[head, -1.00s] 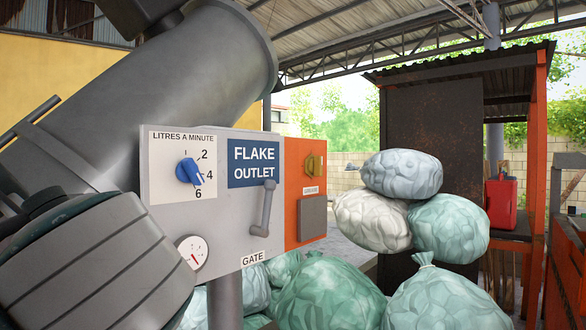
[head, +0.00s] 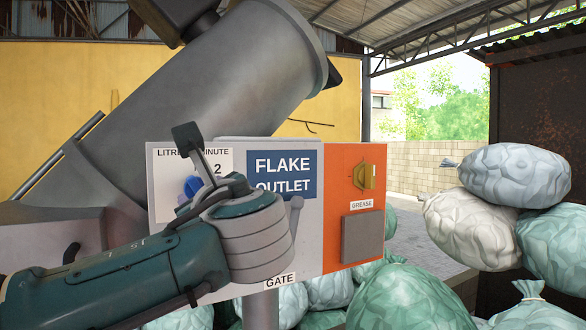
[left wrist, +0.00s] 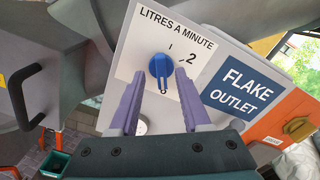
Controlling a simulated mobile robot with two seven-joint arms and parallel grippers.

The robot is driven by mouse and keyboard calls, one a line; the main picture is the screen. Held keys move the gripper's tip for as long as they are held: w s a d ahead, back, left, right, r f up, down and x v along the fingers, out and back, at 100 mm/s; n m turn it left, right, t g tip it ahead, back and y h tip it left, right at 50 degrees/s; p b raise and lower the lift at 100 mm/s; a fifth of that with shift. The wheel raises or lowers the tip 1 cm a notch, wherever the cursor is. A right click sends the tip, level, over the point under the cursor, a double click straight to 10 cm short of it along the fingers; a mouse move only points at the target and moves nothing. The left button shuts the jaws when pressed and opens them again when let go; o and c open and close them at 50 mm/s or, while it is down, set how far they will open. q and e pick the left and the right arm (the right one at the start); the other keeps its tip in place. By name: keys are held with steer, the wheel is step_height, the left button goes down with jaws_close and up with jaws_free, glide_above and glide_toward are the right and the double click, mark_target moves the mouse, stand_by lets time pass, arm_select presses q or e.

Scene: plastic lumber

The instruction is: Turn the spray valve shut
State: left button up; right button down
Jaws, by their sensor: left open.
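The spray valve is a blue knob (left wrist: 160,66) on a white plate marked LITRES A MINUTE (left wrist: 142,42). In the left wrist view its grip, with a white mark, points down the picture; a "2" shows beside it. The other numbers are hidden. My left gripper (left wrist: 160,76) is open, its purple fingers on either side of the knob, with gaps visible. I cannot tell if they touch it. In the head view my left gripper (head: 188,168) is in front of the plate and partly covers the knob (head: 193,186). My right gripper is not in view.
The FLAKE OUTLET sign (head: 281,175), a grey gate lever (head: 295,212) and an orange panel with a yellow GREASE knob (head: 366,176) are to the right. A large grey tube (head: 215,85) rises behind. Bulging sacks (head: 410,300) lie below and right.

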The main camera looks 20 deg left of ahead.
arm_select(q)
steer(key=shift+p+x, duration=0.35)
steer(key=shift+x, duration=0.8)
steer(key=shift+d, duration=0.15)
jaws_close()
